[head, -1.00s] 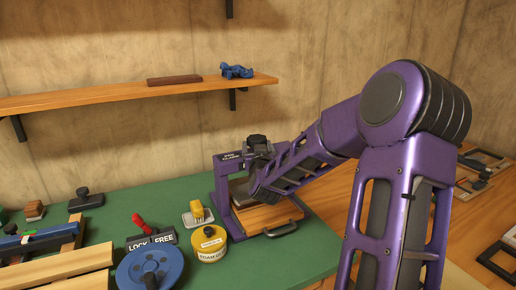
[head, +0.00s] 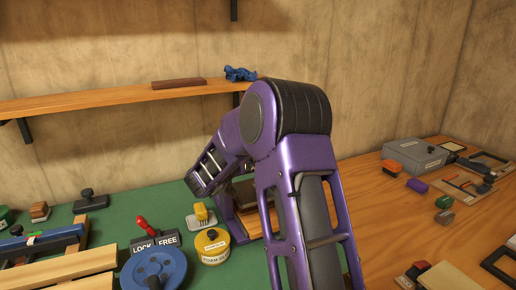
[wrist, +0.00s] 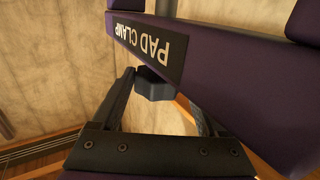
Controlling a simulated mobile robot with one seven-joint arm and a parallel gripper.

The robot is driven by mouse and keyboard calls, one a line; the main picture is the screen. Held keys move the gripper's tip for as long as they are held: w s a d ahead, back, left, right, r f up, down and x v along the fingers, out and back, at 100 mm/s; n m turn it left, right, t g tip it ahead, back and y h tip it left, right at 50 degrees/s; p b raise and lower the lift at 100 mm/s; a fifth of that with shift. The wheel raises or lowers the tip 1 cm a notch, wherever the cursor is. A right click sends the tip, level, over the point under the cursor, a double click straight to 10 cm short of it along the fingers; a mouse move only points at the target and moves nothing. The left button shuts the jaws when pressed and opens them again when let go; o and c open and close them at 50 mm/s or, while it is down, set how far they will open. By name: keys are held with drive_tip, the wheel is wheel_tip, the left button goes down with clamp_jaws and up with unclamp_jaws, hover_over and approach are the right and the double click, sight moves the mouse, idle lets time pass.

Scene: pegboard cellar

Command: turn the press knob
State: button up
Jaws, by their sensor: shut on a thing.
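The purple press (head: 229,214) stands at the right end of the green mat in the head view, largely hidden behind my arm. In the wrist view its purple frame (wrist: 240,90) carries a label reading PAD CLAMP (wrist: 150,46), seen upside down. The dark press knob (wrist: 154,87) shows just past the label. My gripper (wrist: 157,92) has its two dark fingers on either side of the knob, shut on it. The contact itself is partly hidden. In the head view my arm hides the gripper and knob, and how far the knob is turned cannot be told.
A yellow round tin (head: 212,247), a yellow block on a pale plate (head: 201,217), a red-handled LOCK/FREE lever (head: 147,228) and a blue wheel (head: 152,270) crowd the mat left of the press. A shelf (head: 110,97) runs above. A grey box (head: 415,155) stands at right.

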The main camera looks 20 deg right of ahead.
drive_tip(key=m+g+h+p, duration=0.1)
drive_tip(key=r+m+g+p, duration=0.1)
drive_tip(key=g, duration=0.1)
drive_tip(key=w+r+m+g+h+p, duration=0.1)
drive_tip(key=g, duration=0.1)
drive_tip(key=shift+w+a+m+h, duration=0.1)
drive_tip(key=shift+a+m+h, duration=0.2)
drive_tip(key=shift+m, duration=0.1)
drive_tip(key=shift+w+d+f+m+g+p, duration=0.15)
drive_tip(key=shift+m+g+p, duration=0.55)
drive_tip(key=shift+m+g, duration=1)
drive_tip(key=shift+w+m+g+p, duration=0.25)
drive_tip(key=shift+m+g+p, duration=0.6)
drive_tip(key=shift+g, duration=1.55)
drive_tip(key=shift+m+g, duration=0.35)
drive_tip(key=shift+g, duration=0.15)
drive_tip(key=o, duration=1.3)
drive_tip(key=shift+s, duration=0.1)
drive_tip(key=shift+c, duration=0.2)
drive_tip(key=shift+f, duration=0.25)
wheel_tip(320, 180, up, 10)
drive_tip(key=shift+r+p, duration=0.1)
drive_tip(key=shift+p, duration=0.2)
